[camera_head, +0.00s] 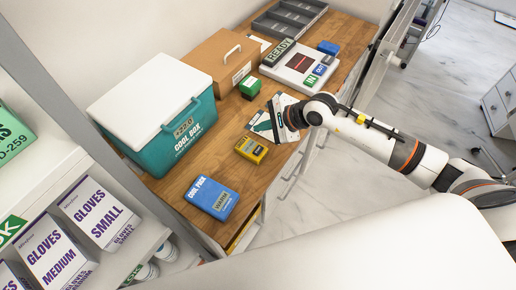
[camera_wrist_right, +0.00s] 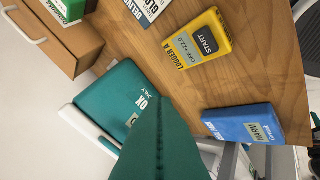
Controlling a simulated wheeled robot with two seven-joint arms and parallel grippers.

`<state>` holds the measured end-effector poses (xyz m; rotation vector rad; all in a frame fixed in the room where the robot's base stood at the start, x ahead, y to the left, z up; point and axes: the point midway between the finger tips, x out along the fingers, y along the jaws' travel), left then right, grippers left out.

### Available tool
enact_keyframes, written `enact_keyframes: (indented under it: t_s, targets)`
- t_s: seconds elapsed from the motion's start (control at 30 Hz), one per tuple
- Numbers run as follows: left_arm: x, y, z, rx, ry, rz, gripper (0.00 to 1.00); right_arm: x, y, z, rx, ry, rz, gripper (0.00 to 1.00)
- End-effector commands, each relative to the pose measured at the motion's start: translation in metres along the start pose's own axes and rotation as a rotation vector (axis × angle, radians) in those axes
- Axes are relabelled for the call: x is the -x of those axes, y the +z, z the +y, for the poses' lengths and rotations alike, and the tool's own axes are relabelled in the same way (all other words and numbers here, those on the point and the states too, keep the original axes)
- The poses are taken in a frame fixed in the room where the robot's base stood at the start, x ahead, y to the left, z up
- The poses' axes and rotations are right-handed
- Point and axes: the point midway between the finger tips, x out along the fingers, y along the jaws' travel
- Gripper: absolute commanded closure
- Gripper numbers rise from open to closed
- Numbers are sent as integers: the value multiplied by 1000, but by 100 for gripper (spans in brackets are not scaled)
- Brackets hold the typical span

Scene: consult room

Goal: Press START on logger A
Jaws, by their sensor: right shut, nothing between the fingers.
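Logger A (camera_wrist_right: 197,40) is a yellow box lying flat on the wooden worktop, with a dark START button (camera_wrist_right: 205,41) and a label reading OFF +22.0 in the right wrist view. It also shows in the head view (camera_head: 251,149), between the cool box and the worktop's front edge. My right gripper (camera_wrist_right: 159,92) has its teal fingers shut together, with nothing between them. In the wrist view the fingertips appear below and left of the logger, apart from it. In the head view the right wrist reaches over the worktop beyond the logger, near a glove packet. My left gripper is not in view.
A teal cool box (camera_head: 166,117) stands left of the logger. A blue cool pack (camera_head: 212,198) lies nearer. A green box (camera_head: 250,87), cardboard box (camera_head: 220,61) and a white tray (camera_head: 300,66) with IN and OUT labels are farther back. Glove boxes (camera_head: 99,214) fill the left shelf.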

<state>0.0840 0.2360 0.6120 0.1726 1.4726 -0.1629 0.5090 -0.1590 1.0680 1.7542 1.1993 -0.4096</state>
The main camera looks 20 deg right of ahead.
Motion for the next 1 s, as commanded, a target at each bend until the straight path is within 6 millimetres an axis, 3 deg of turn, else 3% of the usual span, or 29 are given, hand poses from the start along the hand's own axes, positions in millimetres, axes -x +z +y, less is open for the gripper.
enact_keyframes:
  t_s: [0.37,0.73,1.0]
  targets:
    - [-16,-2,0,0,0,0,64,-17,12,-13,-5,-1,1,100]
    - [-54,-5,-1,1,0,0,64,-55,39,-40,-4,0,2,100]
    - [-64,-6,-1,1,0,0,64,-62,44,-45,-4,1,2,100]
